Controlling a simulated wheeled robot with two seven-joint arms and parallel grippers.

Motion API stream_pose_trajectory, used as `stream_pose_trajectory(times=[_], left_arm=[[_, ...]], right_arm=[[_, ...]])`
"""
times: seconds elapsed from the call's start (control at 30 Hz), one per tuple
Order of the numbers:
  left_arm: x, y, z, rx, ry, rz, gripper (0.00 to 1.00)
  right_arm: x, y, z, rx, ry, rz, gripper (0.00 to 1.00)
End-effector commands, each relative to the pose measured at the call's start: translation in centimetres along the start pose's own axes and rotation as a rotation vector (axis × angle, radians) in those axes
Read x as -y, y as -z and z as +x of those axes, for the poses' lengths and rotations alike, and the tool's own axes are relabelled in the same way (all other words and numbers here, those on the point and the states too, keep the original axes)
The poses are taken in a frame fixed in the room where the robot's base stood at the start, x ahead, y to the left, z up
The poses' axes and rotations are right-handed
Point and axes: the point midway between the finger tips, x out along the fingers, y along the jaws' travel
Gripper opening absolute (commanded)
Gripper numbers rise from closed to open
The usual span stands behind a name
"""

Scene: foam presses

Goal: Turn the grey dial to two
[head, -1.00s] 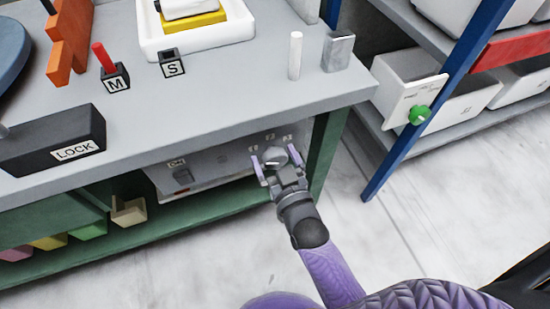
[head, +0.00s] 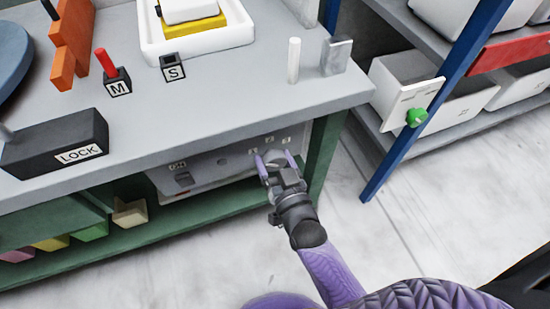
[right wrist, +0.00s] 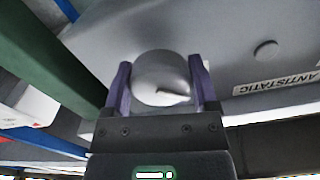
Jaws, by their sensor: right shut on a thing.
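The grey dial (head: 270,157) is on the front of a grey panel under the bench top, with small number marks above it that are too small to read surely. In the right wrist view the dial (right wrist: 162,78) is a round grey knob with a raised pointer ridge. My right gripper (head: 275,161) is shut on the dial, with one purple finger on each side of it. The same gripper (right wrist: 161,88) fills the lower middle of the right wrist view. My left gripper does not show.
A green bench leg (head: 325,150) stands close to the right of my gripper. Floor in front is clear.

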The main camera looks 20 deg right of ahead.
Motion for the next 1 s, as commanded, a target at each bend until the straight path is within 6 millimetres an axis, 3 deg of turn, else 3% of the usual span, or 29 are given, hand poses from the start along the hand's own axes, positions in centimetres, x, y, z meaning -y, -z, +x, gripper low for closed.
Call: stream_pose_trajectory(times=[0.6,1.0], left_arm=[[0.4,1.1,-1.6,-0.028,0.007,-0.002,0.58],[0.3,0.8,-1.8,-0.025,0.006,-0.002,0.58]], right_arm=[[0.2,0.1,0.0,0.002,0.001,0.561,0.17],[0.2,0.0,0.0,0.003,0.000,0.791,0.17]])
